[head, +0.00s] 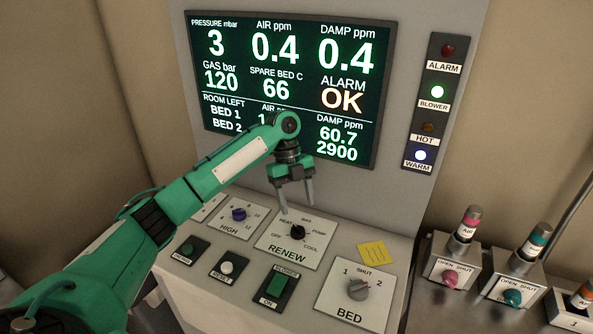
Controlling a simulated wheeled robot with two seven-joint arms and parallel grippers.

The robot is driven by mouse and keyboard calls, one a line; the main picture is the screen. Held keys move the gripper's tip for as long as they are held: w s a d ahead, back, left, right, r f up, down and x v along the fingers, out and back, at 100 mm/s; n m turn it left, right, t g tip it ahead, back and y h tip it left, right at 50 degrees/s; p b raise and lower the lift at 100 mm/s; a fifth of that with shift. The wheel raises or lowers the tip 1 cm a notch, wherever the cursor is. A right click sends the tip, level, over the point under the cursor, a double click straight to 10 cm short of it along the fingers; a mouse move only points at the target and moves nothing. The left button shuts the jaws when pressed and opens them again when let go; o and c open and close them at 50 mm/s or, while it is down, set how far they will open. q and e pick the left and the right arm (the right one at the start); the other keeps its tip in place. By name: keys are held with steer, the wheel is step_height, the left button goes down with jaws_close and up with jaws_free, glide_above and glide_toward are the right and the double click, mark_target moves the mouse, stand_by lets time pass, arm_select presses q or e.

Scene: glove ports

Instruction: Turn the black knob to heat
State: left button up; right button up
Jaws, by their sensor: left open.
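The black knob (297,231) sits on the white RENEW plate (288,252) on the sloped console. Labels OFF, HEAT, GAS, PUMP and COOL stand around it. Its pointer is too small to read for certain. My left gripper (297,207) hangs above the knob with its fingers pointing down. The fingers are apart and nothing is between them. The fingertips appear a little above and behind the knob; I cannot tell the exact gap. My right gripper is not in view.
A purple knob (239,214) is to the left on the HIGH plate. A grey BED knob (358,288), a green switch (276,286) and a yellow note (373,253) are nearby. The display (330,90) stands behind. Valve boxes (459,264) are at right.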

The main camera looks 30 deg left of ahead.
arm_select(q)
step_height(320, 180, up, 11)
stand_by(0.4)
steer(key=shift+r, duration=0.1)
